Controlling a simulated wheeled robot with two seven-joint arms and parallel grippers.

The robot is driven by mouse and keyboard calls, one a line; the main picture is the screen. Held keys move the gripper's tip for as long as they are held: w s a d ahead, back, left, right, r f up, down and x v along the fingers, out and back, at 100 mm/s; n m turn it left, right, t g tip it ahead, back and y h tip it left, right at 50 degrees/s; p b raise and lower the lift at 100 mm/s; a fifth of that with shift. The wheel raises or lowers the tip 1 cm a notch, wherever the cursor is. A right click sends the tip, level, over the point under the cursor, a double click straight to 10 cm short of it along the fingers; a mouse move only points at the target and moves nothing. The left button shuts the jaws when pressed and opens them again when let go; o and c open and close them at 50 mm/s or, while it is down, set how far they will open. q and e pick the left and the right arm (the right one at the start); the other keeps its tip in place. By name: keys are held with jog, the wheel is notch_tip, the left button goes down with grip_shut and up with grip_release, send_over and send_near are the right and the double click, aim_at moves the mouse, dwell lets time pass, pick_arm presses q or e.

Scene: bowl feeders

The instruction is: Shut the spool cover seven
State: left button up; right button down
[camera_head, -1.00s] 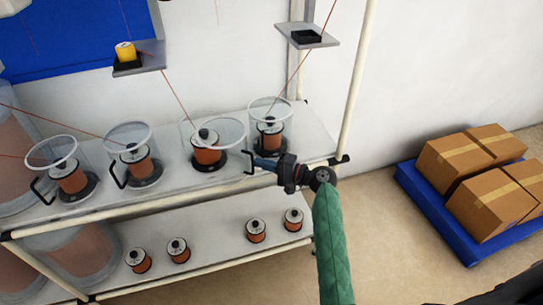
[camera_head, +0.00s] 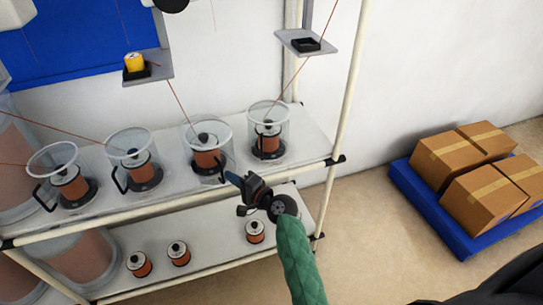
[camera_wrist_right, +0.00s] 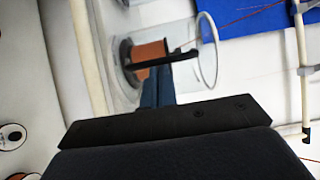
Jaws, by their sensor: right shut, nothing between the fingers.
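Several clear spool covers stand in a row on the upper shelf, each around a copper-coloured spool with a black base. No number is readable, so I cannot tell by label which is seven. The third cover from the left (camera_head: 206,133) stands around its spool (camera_head: 207,158) and looks closed, its black handle at its right front. My right gripper (camera_head: 233,179) is shut and empty, just right of and below that handle. In the right wrist view, its blue fingers (camera_wrist_right: 157,88) are close to a spool (camera_wrist_right: 150,50) and clear cover rim (camera_wrist_right: 207,50); contact is unclear. My left gripper is out of view.
The other covers (camera_head: 60,158), (camera_head: 131,142) and (camera_head: 268,115) stand along the shelf. The shelf's front rail (camera_head: 190,204) runs below. Spare spools (camera_head: 178,253) sit on the lower shelf. Cartons on a blue pallet (camera_head: 433,220) stand at right, with clear floor between.

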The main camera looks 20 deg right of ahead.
pick_arm(q)
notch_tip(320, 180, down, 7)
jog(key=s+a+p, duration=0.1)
jog(key=p, duration=0.1)
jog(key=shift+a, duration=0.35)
pick_arm(e)
jog(key=w+a, duration=0.5)
jog(key=a, duration=0.5)
jog(key=shift+a+h, duration=0.3)
jog(key=shift+a, duration=0.05)
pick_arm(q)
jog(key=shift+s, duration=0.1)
pick_arm(e)
jog(key=shift+w+r, duration=0.1)
jog(key=shift+w+a, duration=0.15)
jog(key=shift+w, duration=0.05)
jog(key=shift+s, duration=0.1)
